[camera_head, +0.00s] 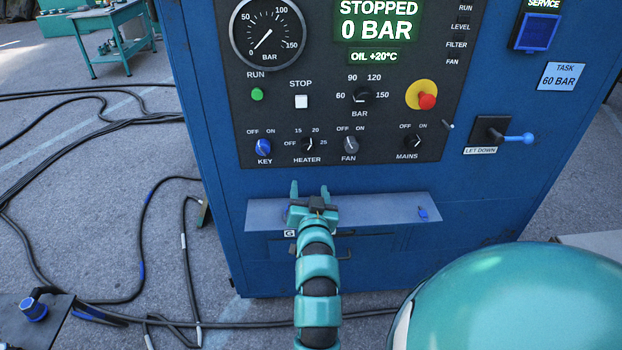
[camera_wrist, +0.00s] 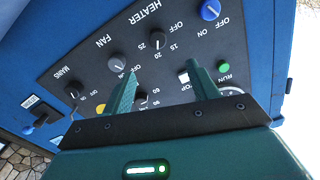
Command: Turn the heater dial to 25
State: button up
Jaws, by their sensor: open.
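The heater dial (camera_head: 308,144) is a small black knob on the dark control panel, between the key switch and the fan knob. Its labels run OFF, 15, 20, 25 from left to right. Its pale pointer mark looks roughly upward, but it is too small to tell the exact setting. In the wrist view the heater dial (camera_wrist: 157,38) shows beyond the fingertips, turned with the picture. My gripper (camera_head: 310,188) is open and empty, below the dial and apart from it. Its two green fingers (camera_wrist: 162,75) point toward the panel in the wrist view.
The key switch (camera_head: 263,147) and fan knob (camera_head: 350,146) flank the dial closely. The mains knob (camera_head: 408,142) and red stop button (camera_head: 427,101) are farther right. A ledge (camera_head: 380,212) juts out below the panel, behind my gripper. Black cables (camera_head: 140,240) lie on the floor at left.

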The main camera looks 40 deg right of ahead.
jog(key=n, duration=0.6)
jog(key=n+p, duration=0.4)
send_near(307, 150)
jog(key=x, duration=0.7)
jog(key=shift+s+d+r, duration=0.1)
jog(key=shift+r, duration=0.05)
jog(key=shift+x, duration=1)
jog(key=shift+c, duration=0.5)
jog(key=c, duration=0.9)
